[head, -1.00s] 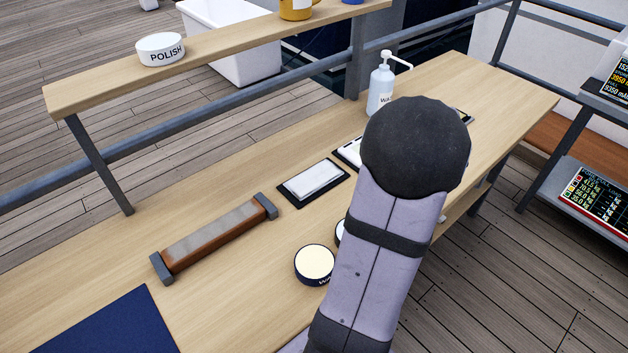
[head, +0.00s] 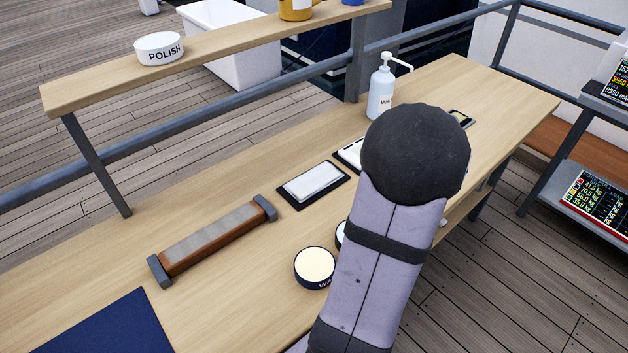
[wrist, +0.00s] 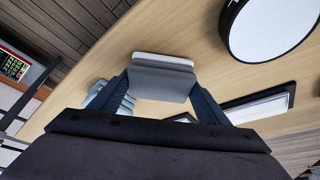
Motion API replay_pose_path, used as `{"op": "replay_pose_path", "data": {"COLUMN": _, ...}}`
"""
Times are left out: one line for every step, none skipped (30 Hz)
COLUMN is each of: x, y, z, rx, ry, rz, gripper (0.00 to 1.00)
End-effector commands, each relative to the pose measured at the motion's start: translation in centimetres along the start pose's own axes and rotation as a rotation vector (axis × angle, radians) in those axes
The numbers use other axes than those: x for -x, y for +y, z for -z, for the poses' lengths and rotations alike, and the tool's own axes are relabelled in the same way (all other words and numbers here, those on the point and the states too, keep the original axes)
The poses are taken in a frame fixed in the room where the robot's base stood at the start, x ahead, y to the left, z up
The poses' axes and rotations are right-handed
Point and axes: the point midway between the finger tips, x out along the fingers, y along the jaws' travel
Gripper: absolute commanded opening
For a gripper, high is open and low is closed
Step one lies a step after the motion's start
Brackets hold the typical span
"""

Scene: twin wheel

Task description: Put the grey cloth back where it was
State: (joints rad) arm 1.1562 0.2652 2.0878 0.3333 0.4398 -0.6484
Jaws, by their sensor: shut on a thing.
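The grey cloth (wrist: 160,82) shows in the wrist view as a folded grey piece with a white edge along its far side. My gripper (wrist: 160,92) is shut on it, with one dark finger at each side. The pale bench top (wrist: 185,35) lies beyond the cloth; I cannot tell whether they touch. In the head view my arm hides the gripper and the cloth. A dark tray (head: 283,200) with a white block (head: 313,182) lies on the bench left of my arm. A second tray (head: 348,155) is partly hidden behind my arm.
A round tin (head: 315,267) stands close left of my arm, with another partly hidden. A pump bottle (head: 381,95) stands behind. A sharpening-stone-like block (head: 212,240) and a navy mat (head: 110,325) lie left. A raised shelf (head: 230,45) runs along the back.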

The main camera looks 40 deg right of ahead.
Motion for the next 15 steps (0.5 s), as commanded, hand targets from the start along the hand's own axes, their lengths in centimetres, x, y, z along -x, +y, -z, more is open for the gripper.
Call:
{"op": "replay_pose_path", "data": {"x": -0.17, "y": 0.00, "z": -0.06, "rx": 0.000, "ry": 0.000, "rz": 0.000, "gripper": 0.48}}
{"op": "replay_pose_path", "data": {"x": -0.22, "y": 0.00, "z": -0.08, "rx": 0.000, "ry": 0.000, "rz": 0.000, "gripper": 0.48}}
{"op": "replay_pose_path", "data": {"x": -0.29, "y": 0.00, "z": -0.11, "rx": 0.000, "ry": 0.000, "rz": 0.000, "gripper": 0.48}}
{"op": "replay_pose_path", "data": {"x": -0.34, "y": 0.00, "z": -0.13, "rx": 0.000, "ry": 0.000, "rz": 0.000, "gripper": 0.48}}
{"op": "replay_pose_path", "data": {"x": -0.39, "y": 0.00, "z": -0.15, "rx": 0.000, "ry": 0.000, "rz": 0.000, "gripper": 0.48}}
{"op": "replay_pose_path", "data": {"x": -0.46, "y": 0.00, "z": -0.18, "rx": 0.000, "ry": 0.000, "rz": 0.000, "gripper": 0.48}}
{"op": "replay_pose_path", "data": {"x": -0.51, "y": 0.00, "z": -0.20, "rx": 0.000, "ry": 0.000, "rz": 0.000, "gripper": 0.48}}
{"op": "replay_pose_path", "data": {"x": -0.44, "y": 0.01, "z": -0.16, "rx": 0.000, "ry": 0.001, "rz": 0.000, "gripper": 0.75}}
{"op": "replay_pose_path", "data": {"x": -0.40, "y": 0.00, "z": -0.15, "rx": 0.000, "ry": 0.000, "rz": 0.000, "gripper": 0.84}}
{"op": "replay_pose_path", "data": {"x": -0.40, "y": 0.00, "z": -0.15, "rx": 0.000, "ry": 0.000, "rz": 0.000, "gripper": 0.91}}
{"op": "replay_pose_path", "data": {"x": -0.40, "y": 0.00, "z": -0.16, "rx": 0.000, "ry": 0.000, "rz": 0.000, "gripper": 0.92}}
{"op": "replay_pose_path", "data": {"x": -0.40, "y": 0.00, "z": -0.16, "rx": 0.000, "ry": 0.000, "rz": 0.000, "gripper": 0.92}}
{"op": "replay_pose_path", "data": {"x": -0.40, "y": 0.00, "z": -0.16, "rx": 0.000, "ry": 0.000, "rz": 0.000, "gripper": 0.92}}
{"op": "replay_pose_path", "data": {"x": -0.40, "y": 0.00, "z": -0.16, "rx": 0.000, "ry": 0.000, "rz": 0.000, "gripper": 0.92}}
{"op": "replay_pose_path", "data": {"x": -0.40, "y": 0.00, "z": -0.16, "rx": 0.000, "ry": 0.000, "rz": 0.000, "gripper": 0.92}}
